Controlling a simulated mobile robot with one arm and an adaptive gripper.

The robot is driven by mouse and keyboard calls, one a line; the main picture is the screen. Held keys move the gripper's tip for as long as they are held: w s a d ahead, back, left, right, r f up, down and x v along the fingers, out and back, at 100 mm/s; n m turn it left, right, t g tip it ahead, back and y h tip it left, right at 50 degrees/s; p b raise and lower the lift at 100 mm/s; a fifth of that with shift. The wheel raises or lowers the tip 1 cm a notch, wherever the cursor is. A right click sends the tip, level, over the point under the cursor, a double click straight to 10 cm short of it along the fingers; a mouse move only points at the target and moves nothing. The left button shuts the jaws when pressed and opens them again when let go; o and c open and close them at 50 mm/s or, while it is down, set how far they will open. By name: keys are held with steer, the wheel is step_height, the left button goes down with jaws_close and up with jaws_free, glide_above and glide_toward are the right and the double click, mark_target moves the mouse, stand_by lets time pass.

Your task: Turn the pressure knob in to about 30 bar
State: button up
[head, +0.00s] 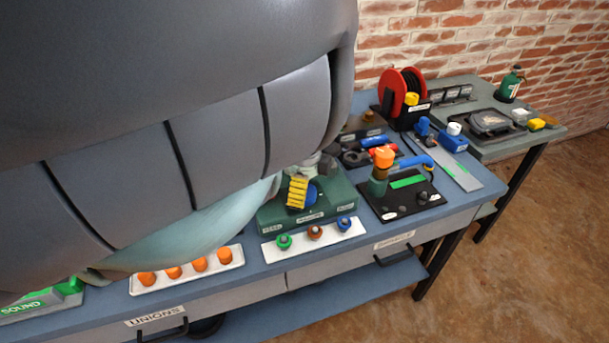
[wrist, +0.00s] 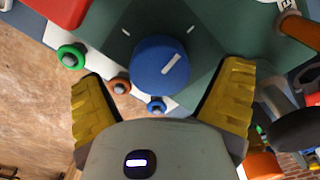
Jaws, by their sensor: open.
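The pressure knob (wrist: 160,62) is round and blue with a white line on its face, and is mounted on a green box (wrist: 225,25). In the wrist view the line slants up to the right, with short white marks on the box around the knob. My gripper (wrist: 163,82) is open, its two yellow fingers spread to either side of the knob with visible gaps. In the head view one yellow finger of my gripper (head: 299,193) partly covers the blue knob (head: 312,194) on the box (head: 343,207). No pressure reading is legible.
A white tray (head: 267,252) with green, orange and blue fittings lies before the box. Another tray (head: 238,257) holds several orange caps. To the right is a black panel (head: 407,204) with an orange-topped valve (head: 383,157). My arm hides much of the bench's left.

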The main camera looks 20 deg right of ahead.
step_height(320, 180, up, 4)
steer(key=shift+w+a+f, duration=0.1)
steer(key=shift+w, duration=0.05)
steer(key=shift+s, duration=0.2)
steer(key=shift+s+r, duration=0.1)
steer(key=shift+r, duration=0.35)
steer(key=shift+w+r, duration=0.2)
steer(key=shift+r, duration=0.45)
steer(key=shift+o, duration=0.3)
